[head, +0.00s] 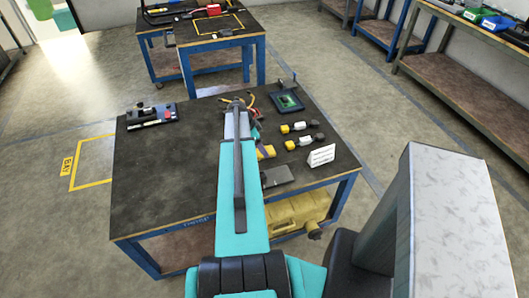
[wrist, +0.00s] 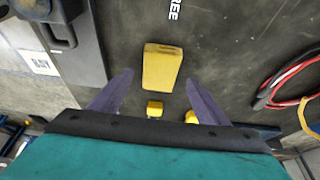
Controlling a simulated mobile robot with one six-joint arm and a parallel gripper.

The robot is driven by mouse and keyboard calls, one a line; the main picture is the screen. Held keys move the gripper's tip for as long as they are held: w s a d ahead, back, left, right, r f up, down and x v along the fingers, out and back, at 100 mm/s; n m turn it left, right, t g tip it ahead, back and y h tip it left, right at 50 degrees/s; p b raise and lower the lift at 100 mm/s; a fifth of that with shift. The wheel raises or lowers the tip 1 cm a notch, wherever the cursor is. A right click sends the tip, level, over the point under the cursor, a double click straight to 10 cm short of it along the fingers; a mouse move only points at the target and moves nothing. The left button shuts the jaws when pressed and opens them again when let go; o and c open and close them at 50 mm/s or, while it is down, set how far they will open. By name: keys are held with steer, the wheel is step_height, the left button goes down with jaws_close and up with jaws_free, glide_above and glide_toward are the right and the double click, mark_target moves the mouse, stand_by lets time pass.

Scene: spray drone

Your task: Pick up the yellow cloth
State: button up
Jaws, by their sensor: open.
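The yellow cloth (wrist: 162,67) looks like a folded, flat block on the dark table top. In the wrist view it lies just ahead of my gripper (wrist: 160,77), its near part between the two fingertips. The purple-grey fingers are spread wide, with a gap on each side of the cloth, and nothing is held. I cannot tell how high the fingertips are above the table. In the head view a small yellow patch, likely the cloth (head: 269,151), shows beside my arm, which hides much of that area.
Two bottles (head: 298,127) with yellow parts lie right of my arm, near a white sign (head: 321,155) and a dark flat plate (head: 278,176). Red and black cables (wrist: 290,85) lie right in the wrist view. The table's left half (head: 165,185) is mostly clear.

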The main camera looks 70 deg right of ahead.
steer(key=shift+p+x, duration=0.45)
steer(key=shift+x, duration=1.05)
steer(key=shift+f, duration=0.1)
steer(key=c, duration=1.1)
steer(key=shift+r+b, duration=0.55)
steer(key=shift+r, duration=0.3)
steer(key=shift+r+b, duration=0.5)
steer(key=shift+r, duration=0.5)
steer(key=s+a+b, duration=0.1)
steer(key=s, duration=0.4)
steer(key=s+a+r+b, duration=0.1)
steer(key=s+a, duration=0.1)
steer(key=s, duration=0.3)
steer(key=s+a+b, duration=0.2)
steer(key=s, duration=0.3)
steer(key=shift+s+a+r, duration=0.1)
steer(key=shift+a+r, duration=0.05)
steer(key=shift+r, duration=0.1)
